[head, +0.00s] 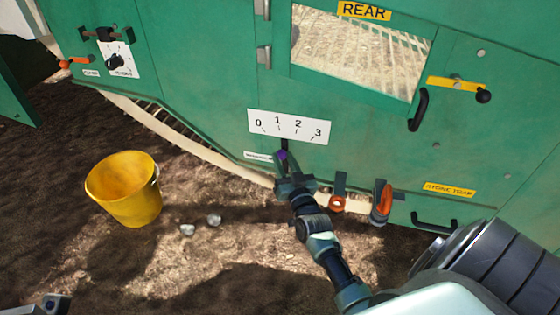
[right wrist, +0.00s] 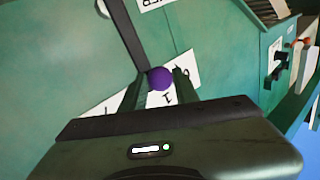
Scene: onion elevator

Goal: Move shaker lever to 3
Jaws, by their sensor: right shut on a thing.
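The shaker lever is a dark bar with a purple knob (head: 283,155), just under the white 0–3 scale plate (head: 289,134) on the green machine wall. The bar shows at about the stretch between 1 and 2, its exact reading unclear. My right gripper (head: 286,163) is at the knob, shut on it. In the right wrist view the purple knob (right wrist: 160,78) sits between the two fingers, with the dark bar (right wrist: 128,35) running up-left from it and part of the scale plate (right wrist: 185,72) behind. A small grey part of mine shows at the lower left, probably the left gripper, its fingers unclear.
A yellow bucket (head: 125,190) stands on the soil at left, with two small pale stones (head: 200,225) beside it. An orange handle (head: 381,202) and an orange ring (head: 337,203) sit right of my gripper. A black door handle (head: 418,110) is higher right.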

